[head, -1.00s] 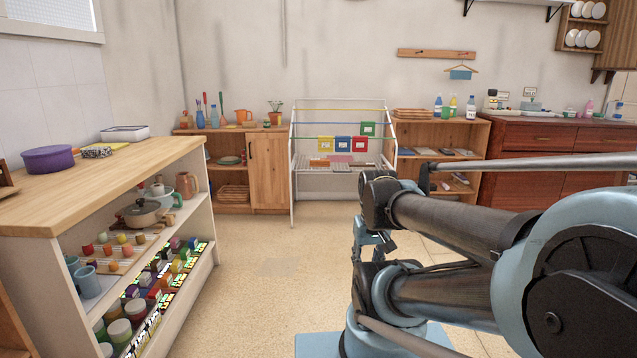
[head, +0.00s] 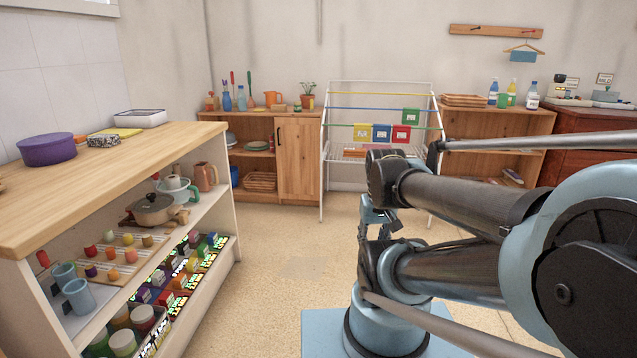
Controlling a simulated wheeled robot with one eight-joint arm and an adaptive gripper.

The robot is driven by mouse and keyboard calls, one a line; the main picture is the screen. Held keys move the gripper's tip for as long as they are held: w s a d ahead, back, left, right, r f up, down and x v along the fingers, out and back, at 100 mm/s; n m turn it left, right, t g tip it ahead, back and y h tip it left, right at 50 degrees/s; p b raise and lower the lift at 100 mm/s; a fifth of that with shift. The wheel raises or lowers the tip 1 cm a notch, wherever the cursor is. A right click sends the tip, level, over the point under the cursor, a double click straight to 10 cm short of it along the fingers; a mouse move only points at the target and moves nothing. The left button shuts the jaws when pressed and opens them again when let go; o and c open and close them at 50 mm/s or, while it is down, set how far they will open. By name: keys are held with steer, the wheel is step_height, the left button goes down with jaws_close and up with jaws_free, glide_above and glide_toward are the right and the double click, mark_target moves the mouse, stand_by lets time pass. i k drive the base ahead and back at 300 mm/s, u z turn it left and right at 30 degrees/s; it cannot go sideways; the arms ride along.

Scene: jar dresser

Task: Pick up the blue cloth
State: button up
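A small blue cloth (head: 523,56) hangs from a wooden hanger (head: 523,47) below a wooden peg rail on the back wall, at the upper right of the head view. It is far across the room from my arm. My gripper (head: 380,219) seems to be partly in view at the folded end of my arm, in the middle of the picture. Its fingers are small and mostly hidden by the arm links, so I cannot tell whether it is open.
A white drying rack (head: 322,170) with coloured cards stands between two low wooden cabinets. A shelf unit (head: 225,128) with pots, cups and jars fills the left side. A red-brown dresser (head: 590,122) is at the right. The floor (head: 285,240) ahead is clear.

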mark_target(381, 133)
steer(key=z, duration=0.1)
steer(key=i, duration=2.15)
steer(key=z, duration=0.9)
steer(key=i, duration=1.3)
steer(key=z, duration=0.4)
